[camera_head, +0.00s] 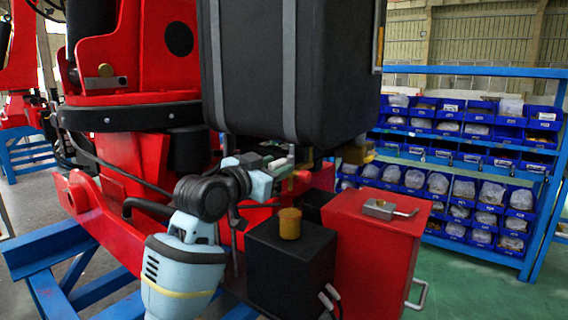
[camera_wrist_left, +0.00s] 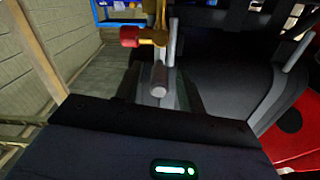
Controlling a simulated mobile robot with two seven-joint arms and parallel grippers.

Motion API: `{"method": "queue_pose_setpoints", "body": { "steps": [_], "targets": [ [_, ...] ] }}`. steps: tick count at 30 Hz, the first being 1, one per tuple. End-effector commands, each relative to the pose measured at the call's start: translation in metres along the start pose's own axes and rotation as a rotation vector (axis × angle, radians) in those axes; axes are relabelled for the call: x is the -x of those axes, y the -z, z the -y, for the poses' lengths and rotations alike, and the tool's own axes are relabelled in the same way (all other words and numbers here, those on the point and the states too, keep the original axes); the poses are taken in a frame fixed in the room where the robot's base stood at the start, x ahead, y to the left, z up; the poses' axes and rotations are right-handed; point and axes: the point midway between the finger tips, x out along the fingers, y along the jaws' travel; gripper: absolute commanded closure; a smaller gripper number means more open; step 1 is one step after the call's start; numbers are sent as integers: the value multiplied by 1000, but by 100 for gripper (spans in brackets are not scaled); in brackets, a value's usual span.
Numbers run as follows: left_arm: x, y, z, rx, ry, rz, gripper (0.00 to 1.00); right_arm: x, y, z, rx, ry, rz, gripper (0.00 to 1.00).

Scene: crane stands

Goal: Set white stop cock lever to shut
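A brass valve (camera_wrist_left: 157,34) with a red handle (camera_wrist_left: 130,36) shows at the top of the left wrist view. Beside it a pale grey rod (camera_wrist_left: 160,80) with a rounded end points towards the camera. It may be the white stop cock lever, but I cannot be sure. In the head view, brass fittings (camera_head: 357,154) show under the black tank. My left gripper (camera_head: 280,165) is below the tank, close to a red-tipped part (camera_head: 302,176). My right gripper is out of view.
A large black tank (camera_head: 290,70) hangs close above my left gripper. A black box (camera_head: 290,262) with a brass cap (camera_head: 290,223) and a red box (camera_head: 375,250) with a metal latch (camera_head: 380,208) stand below. Blue shelving (camera_head: 470,72) is behind; green floor (camera_head: 470,295) at right is clear.

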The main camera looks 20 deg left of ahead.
Motion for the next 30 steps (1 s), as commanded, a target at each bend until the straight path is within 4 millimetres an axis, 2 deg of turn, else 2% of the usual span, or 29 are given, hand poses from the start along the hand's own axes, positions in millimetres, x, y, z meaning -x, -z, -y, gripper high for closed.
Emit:
{"method": "queue_pose_setpoints", "body": {
  "steps": [3,9,21,30],
  "targets": [
    [-16,1,-1,1,-1,0,60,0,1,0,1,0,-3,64],
    [-32,1,0,0,-1,-1,60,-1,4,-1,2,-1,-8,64],
    [-37,0,0,-1,0,-1,60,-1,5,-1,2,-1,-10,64],
    [-37,0,0,0,0,-1,98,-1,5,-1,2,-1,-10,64]
  ]
}}
